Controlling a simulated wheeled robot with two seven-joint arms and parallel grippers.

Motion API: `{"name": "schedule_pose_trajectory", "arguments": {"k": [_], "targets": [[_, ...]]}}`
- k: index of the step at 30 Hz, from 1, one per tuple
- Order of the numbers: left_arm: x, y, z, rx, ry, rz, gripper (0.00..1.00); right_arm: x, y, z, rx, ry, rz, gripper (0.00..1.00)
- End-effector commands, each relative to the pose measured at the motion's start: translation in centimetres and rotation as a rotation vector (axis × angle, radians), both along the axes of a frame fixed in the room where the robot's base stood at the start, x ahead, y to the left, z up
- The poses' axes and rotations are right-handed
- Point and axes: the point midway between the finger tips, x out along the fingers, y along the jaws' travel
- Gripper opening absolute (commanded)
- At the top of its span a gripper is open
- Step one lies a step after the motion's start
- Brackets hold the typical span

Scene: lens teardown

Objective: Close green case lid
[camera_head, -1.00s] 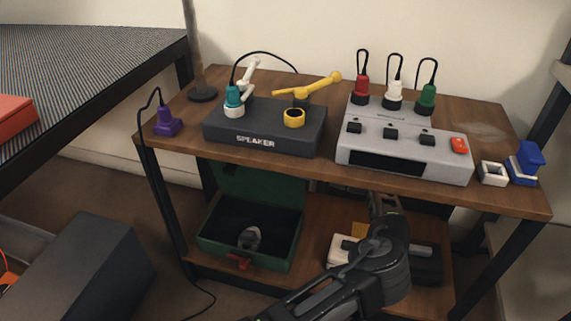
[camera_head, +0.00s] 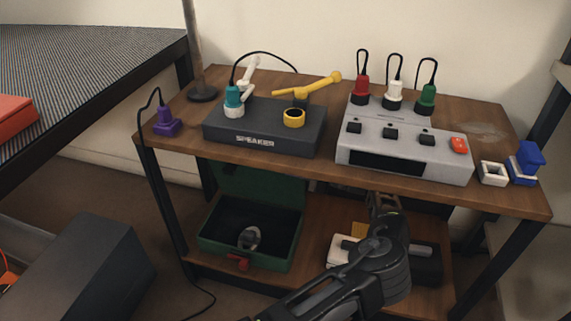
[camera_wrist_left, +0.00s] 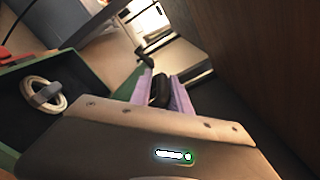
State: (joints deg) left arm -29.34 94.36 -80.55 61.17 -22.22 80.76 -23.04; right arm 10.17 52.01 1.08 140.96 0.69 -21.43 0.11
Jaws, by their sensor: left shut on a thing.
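The green case (camera_head: 206,240) sits on the lower shelf with its lid (camera_head: 258,187) raised at the back. A red latch (camera_head: 238,263) is on its front, and a round grey-white object (camera_head: 249,238) lies inside. The case wall (camera_wrist_left: 90,72) and a pale ring with a grey bar (camera_wrist_left: 45,94) show in the left wrist view. My left gripper (camera_head: 384,203) is to the right of the case, apart from it, under the upper shelf's front edge. In the left wrist view its pinkish fingers (camera_wrist_left: 160,90) are shut on a small dark object (camera_wrist_left: 158,92), partly hidden. My right gripper is not in view.
The upper shelf (camera_head: 420,195) overhangs the case and bears a speaker (camera_head: 265,128) and a grey switch box (camera_head: 405,150). A white item (camera_head: 340,248) and a dark box (camera_head: 428,266) lie on the lower shelf near my arm. Bare shelf (camera_head: 312,230) separates case and arm.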

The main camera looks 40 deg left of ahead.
Motion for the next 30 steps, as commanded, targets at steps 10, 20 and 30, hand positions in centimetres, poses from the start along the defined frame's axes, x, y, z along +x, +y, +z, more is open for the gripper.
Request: {"name": "schedule_pose_trajectory", "arguments": {"k": [10, 20, 30], "targets": [[-0.1, 0.0, 0.1, 0.002, -0.008, 0.000, 0.00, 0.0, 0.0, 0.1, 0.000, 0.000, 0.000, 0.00], [-0.6, 0.1, 0.1, 0.006, -0.016, 0.001, 0.00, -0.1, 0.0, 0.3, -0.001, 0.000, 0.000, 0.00], [-2.2, 0.4, 0.1, 0.018, -0.052, 0.001, 0.00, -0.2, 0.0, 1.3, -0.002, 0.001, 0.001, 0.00]]}}
